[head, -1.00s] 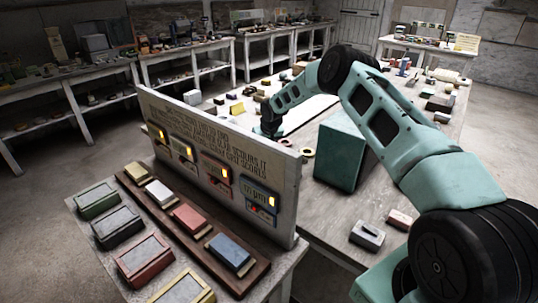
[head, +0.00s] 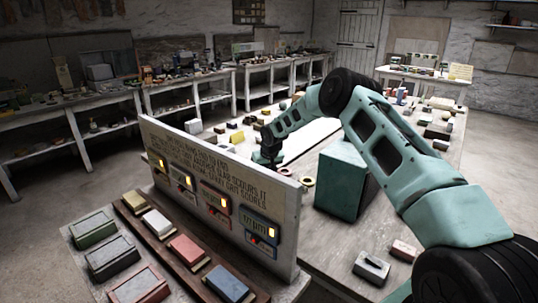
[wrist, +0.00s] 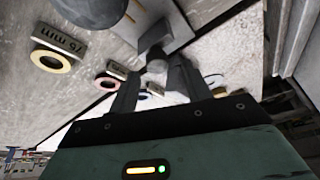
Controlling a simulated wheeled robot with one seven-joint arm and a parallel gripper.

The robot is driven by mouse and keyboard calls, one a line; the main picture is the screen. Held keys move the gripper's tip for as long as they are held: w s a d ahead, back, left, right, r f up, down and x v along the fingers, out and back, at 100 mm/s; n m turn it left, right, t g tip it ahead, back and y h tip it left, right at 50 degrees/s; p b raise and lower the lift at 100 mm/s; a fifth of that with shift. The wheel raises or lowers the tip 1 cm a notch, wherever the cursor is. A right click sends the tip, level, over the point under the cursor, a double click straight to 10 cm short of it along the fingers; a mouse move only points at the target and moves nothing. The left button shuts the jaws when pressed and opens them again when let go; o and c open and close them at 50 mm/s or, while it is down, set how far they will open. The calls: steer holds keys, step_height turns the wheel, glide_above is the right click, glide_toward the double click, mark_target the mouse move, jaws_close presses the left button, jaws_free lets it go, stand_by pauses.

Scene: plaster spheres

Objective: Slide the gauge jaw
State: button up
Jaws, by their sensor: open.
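My gripper (wrist: 157,73) is open in the wrist view, its two dark fingers on either side of a small grey knob (wrist: 156,66). I cannot tell whether the fingers touch it. Just beyond is a grey metal block (wrist: 172,22) on a pale plate, which looks like part of the gauge; I cannot tell which part is the jaw. A grey sphere (wrist: 92,8) is cut off at the top. In the head view my gripper (head: 267,160) is low over the table, partly hidden behind the sign board.
The upright sign board (head: 225,190) with lit readouts stands before the gripper. A green block (head: 342,180) stands right of it under my arm. In the wrist view a cream ring (wrist: 36,57), a pink ring (wrist: 97,82) and a pale ring (wrist: 222,82) lie around the fingers.

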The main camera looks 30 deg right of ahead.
steer(key=b+v, duration=0.3)
steer(key=v, duration=1.2)
steer(key=shift+b, duration=0.4)
steer(key=shift+r, duration=0.1)
